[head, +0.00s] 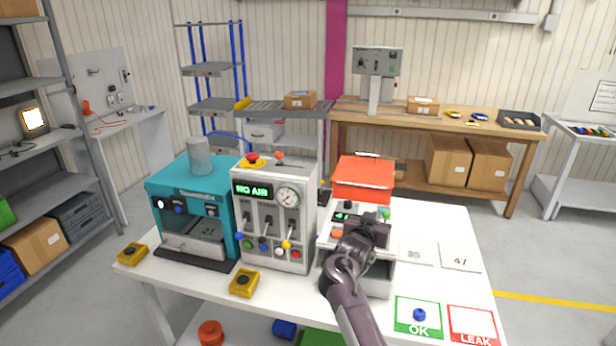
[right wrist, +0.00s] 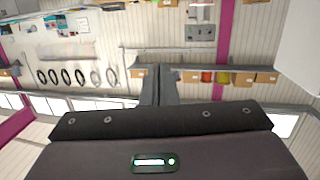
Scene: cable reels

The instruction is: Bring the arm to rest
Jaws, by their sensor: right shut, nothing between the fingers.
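My right arm (head: 349,275) comes in from the bottom of the head view and bends up over the white table. My right gripper (head: 374,229) is dark and sits in front of the grey machine with the raised red lid (head: 364,180), hiding part of it. I cannot tell from this view whether it touches the machine. In the right wrist view the two fingers (right wrist: 160,85) are together with nothing between them. My left gripper is in neither view.
A white table (head: 454,220) carries a teal machine (head: 187,212), a grey NO AIR panel (head: 271,218), yellow button boxes (head: 244,283), and number cards (head: 460,257). A blue piece (head: 419,314) lies on the green OK square (head: 407,324), beside the red LEAK square (head: 472,321).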

